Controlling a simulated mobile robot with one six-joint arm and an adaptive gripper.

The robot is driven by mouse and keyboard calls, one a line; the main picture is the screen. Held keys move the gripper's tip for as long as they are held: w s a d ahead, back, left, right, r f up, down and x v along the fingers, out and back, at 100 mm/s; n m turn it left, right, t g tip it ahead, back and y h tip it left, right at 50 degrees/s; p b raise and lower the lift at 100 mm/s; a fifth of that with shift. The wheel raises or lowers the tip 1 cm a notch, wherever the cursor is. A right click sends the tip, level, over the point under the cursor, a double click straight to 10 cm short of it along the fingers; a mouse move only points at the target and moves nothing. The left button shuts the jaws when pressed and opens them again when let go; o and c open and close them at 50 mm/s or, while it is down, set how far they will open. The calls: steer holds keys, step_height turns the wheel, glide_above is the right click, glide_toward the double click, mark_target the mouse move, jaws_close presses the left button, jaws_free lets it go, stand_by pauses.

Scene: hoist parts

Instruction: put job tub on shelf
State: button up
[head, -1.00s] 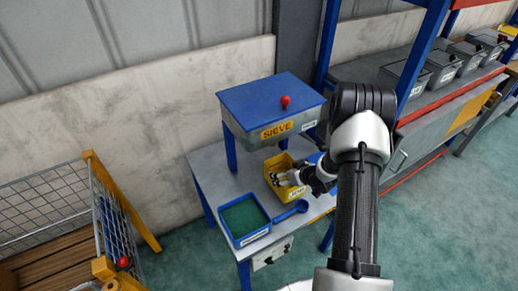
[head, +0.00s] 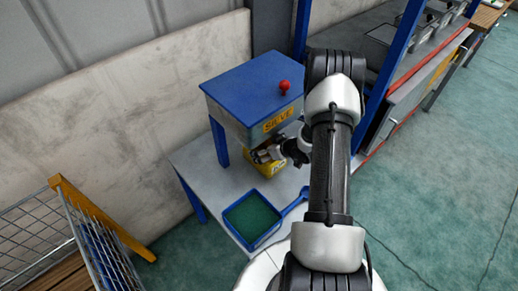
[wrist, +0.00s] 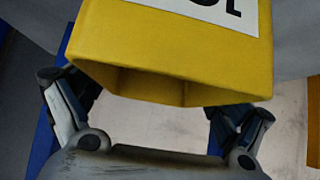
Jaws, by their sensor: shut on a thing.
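The job tub, a yellow tub (head: 263,170), is at the front right of the sieve's underside in the head view, partly hidden by my gripper and arm. It fills the top of the wrist view (wrist: 170,58), with part of a white label ending in "OL". My gripper (head: 266,153) is shut on the tub; the wrist view shows its fingers (wrist: 155,98) at either side of the tub's lower edge. I cannot tell whether the tub touches the bench. A grey shelf unit with blue posts (head: 378,108) and red edging stands at the right.
The blue-topped sieve box (head: 262,88) with a red knob stands over the grey bench (head: 196,163). A blue tray with green contents (head: 251,217) and a blue scoop (head: 293,205) lie in front. A mesh cage (head: 95,240) stands left. Grey bins (head: 378,42) line the shelf unit.

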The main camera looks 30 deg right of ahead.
steer(key=shift+w, duration=0.15)
steer(key=shift+s+d+r, duration=0.1)
steer(key=shift+s, duration=0.1)
steer(key=o, duration=1.7)
steer(key=shift+f, duration=0.2)
steer(key=shift+c, duration=0.2)
steer(key=shift+r, duration=0.1)
steer(key=shift+s+r, duration=0.15)
steer(key=shift+r, duration=0.15)
steer(key=p+v, duration=0.3)
steer(key=v, duration=0.8)
steer(key=shift+s+p, duration=0.2)
steer(key=shift+p, duration=0.2)
